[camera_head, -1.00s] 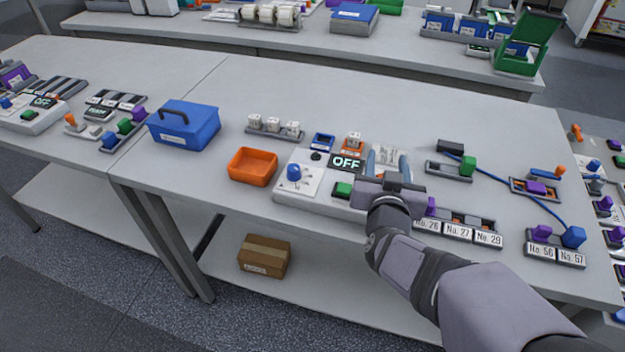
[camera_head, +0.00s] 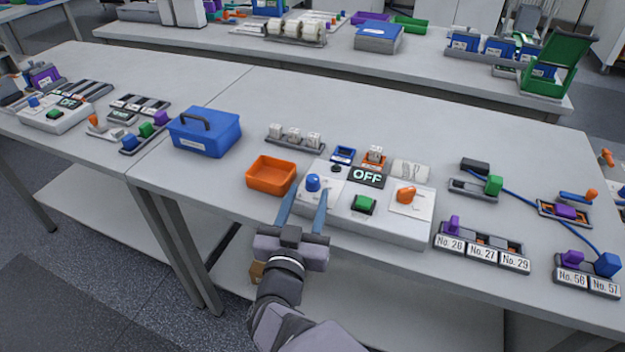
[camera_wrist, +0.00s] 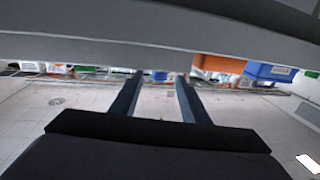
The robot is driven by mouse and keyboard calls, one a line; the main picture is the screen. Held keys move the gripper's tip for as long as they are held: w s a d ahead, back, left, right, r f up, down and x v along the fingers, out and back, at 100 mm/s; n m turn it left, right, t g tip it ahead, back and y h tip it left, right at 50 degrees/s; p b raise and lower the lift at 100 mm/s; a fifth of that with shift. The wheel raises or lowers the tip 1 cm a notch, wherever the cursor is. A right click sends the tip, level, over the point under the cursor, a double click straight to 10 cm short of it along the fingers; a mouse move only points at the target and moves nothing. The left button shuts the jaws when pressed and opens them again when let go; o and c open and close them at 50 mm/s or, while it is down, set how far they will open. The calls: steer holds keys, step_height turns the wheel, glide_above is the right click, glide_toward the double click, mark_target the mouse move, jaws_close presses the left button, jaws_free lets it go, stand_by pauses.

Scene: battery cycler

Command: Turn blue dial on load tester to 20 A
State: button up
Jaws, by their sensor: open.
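The load tester (camera_head: 400,232) is a white box near the table's front edge, with a display (camera_head: 367,175) reading OFF. Its blue dial (camera_head: 313,183) stands on the left of the panel; the scale marks around it are too small to read. An orange knob (camera_head: 406,194) and a green button (camera_head: 364,204) are also on the panel. My gripper (camera_head: 307,192) is open and empty, its two fingers in front of the dial, roughly to either side of it; contact cannot be told. In the wrist view a small blue patch, likely the dial (camera_wrist: 159,76), shows between the fingertips.
An orange bin (camera_head: 272,175) stands close to the left of the tester, with a blue toolbox (camera_head: 204,133) beyond it. Trays of small parts lie behind it. A labelled holder (camera_head: 482,257) stands to the right. The table between toolbox and back edge is clear.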

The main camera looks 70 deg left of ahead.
mark_target(313, 185)
steer(key=shift+p+x, duration=0.4)
steer(key=shift+x, duration=2.45)
steer(key=shift+d, duration=0.1)
jaws_close()
steer(key=n+g+y+b, duration=0.1)
steer(key=g+b, duration=0.1)
steer(key=b, duration=0.1)
steer(key=shift+w+n+y, duration=0.1)
steer(key=shift+n+y, duration=0.2)
steer(key=n+g+b, duration=0.1)
steer(key=g+b, duration=0.1)
steer(key=shift+r+n+g+y, duration=0.1)
steer(key=shift+n+g+y, duration=0.2)
